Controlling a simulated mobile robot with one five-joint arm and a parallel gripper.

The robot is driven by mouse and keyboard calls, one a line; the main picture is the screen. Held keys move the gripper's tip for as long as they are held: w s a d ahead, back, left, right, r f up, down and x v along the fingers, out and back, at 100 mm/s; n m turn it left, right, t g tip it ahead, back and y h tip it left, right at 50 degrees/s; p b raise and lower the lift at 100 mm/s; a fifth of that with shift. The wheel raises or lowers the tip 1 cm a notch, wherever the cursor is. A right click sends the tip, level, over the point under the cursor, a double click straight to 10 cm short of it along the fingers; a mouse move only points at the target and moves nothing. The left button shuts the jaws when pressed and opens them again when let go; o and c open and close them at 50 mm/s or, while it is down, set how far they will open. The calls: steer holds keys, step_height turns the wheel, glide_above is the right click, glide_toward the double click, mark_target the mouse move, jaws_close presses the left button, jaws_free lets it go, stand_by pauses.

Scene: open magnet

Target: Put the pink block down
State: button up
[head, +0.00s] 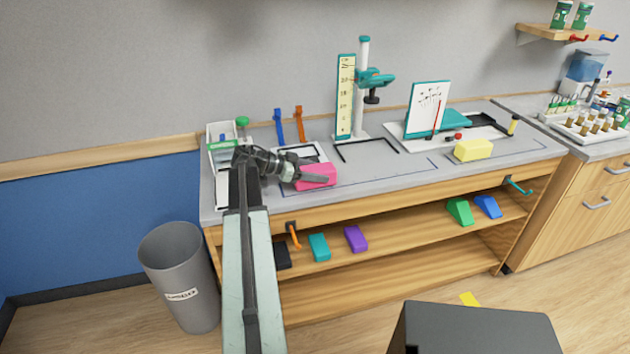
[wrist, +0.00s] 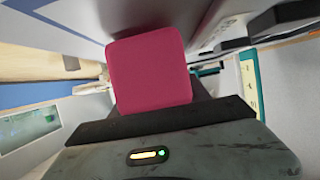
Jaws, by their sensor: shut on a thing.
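The pink block (head: 318,174) is in my gripper (head: 309,178), over the left part of the grey bench top (head: 378,176) near its front edge. In the head view the dark finger lies across the block. In the wrist view the pink block (wrist: 149,70) stands out beyond the dark jaws and fills the upper middle. My gripper is shut on it. Whether the block's underside touches the bench top cannot be told.
A yellow block (head: 473,150) lies to the right on the bench. A ruler stand (head: 346,97) and a whiteboard (head: 429,108) stand behind. A white tray (head: 222,137) is at the left. Lower shelves hold several coloured wedges. A grey bin (head: 181,275) stands on the floor.

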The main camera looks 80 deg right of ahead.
steer(key=shift+f, duration=0.3)
steer(key=o, duration=1.3)
steer(key=shift+r, duration=0.15)
steer(key=shift+r+p, duration=0.25)
steer(key=shift+p, duration=0.15)
steer(key=p+v, duration=0.4)
steer(key=v, duration=0.7)
steer(key=shift+f, duration=0.15)
steer(key=shift+w+a, duration=0.25)
steer(key=shift+w, duration=0.15)
